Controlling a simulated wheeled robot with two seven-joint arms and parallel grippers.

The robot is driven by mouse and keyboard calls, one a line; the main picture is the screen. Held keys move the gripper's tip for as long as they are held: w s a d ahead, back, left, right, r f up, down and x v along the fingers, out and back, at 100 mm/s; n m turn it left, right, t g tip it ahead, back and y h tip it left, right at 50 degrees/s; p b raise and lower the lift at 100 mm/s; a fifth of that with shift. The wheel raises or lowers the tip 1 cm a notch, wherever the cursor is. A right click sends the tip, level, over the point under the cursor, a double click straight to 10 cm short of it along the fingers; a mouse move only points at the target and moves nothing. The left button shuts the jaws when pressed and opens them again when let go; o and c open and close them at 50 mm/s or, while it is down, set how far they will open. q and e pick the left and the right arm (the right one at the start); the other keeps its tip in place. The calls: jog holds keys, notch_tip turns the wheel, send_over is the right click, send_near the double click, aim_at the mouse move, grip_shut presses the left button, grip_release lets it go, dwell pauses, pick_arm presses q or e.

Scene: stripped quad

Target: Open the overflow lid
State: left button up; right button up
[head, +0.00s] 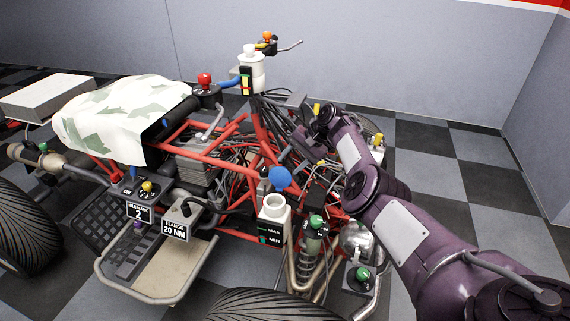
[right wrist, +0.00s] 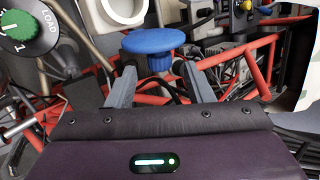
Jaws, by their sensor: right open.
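A white overflow bottle (head: 272,222) with MAX and MIN marks stands at the front of the quad frame; its round mouth is open. A round blue lid (head: 280,178) shows just above and behind the mouth, apart from it. In the right wrist view the lid (right wrist: 152,42) has a wide disc and narrower blue stem, beside the white neck (right wrist: 125,10). How the lid is attached is hidden. My right gripper (right wrist: 160,73) is open and empty, its two fingers pointing at the lid, one either side of the stem, short of the disc. My left gripper is not in view.
Red frame tubes (head: 217,159) and dark cables crowd around the lid. A green LOAD knob (right wrist: 27,32) is close on the left in the wrist view. A second white reservoir (head: 252,72) stands at the back. The checkered floor at right is clear.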

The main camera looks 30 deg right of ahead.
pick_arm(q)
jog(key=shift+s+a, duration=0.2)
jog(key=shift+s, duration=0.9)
pick_arm(e)
jog(key=v, duration=0.2)
jog(key=shift+s+d+r, duration=0.15)
jog(key=shift+d+r, duration=0.05)
jog(key=shift+r, duration=0.1)
jog(key=shift+f, duration=0.1)
